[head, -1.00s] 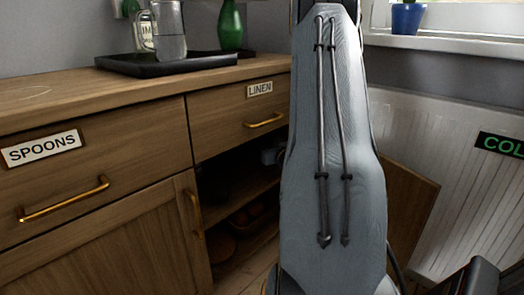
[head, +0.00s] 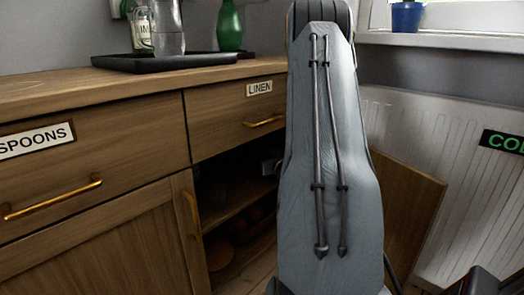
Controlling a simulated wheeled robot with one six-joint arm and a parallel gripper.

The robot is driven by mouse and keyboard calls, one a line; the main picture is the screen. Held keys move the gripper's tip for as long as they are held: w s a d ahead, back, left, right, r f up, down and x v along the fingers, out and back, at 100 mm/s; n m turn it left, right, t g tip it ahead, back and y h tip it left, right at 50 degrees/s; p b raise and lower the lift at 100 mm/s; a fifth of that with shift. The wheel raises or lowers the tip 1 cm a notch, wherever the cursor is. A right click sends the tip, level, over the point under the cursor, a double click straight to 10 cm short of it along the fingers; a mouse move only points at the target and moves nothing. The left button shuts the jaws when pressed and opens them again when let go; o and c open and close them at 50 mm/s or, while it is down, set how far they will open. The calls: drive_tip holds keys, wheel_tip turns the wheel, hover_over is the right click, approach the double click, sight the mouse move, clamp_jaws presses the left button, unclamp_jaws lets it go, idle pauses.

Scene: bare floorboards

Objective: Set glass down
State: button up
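I see no glass in a gripper. A clear glass vessel (head: 168,28) stands upright on the black tray (head: 180,61) on top of the wooden cabinet, cut off by the picture's top edge. I cannot tell if it is the task's glass. My gripper is not clearly seen; my grey arm link fills the middle of the head view and hides what is behind it. A small grey part shows at its left edge, in front of the open cupboard; I cannot tell what it is.
The wooden cabinet (head: 90,85) has shut drawers labelled SPOONS (head: 36,139) and LINEN (head: 259,88). Below LINEN the cupboard is open, with dim round items on its lower shelf (head: 235,240). A green bottle (head: 230,28) stands behind the tray. A radiator (head: 425,180) is at right.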

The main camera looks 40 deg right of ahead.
drive_tip(key=shift+o, duration=0.4)
drive_tip(key=p+v, duration=0.4)
drive_tip(key=v, duration=0.8)
drive_tip(key=shift+r, duration=0.2)
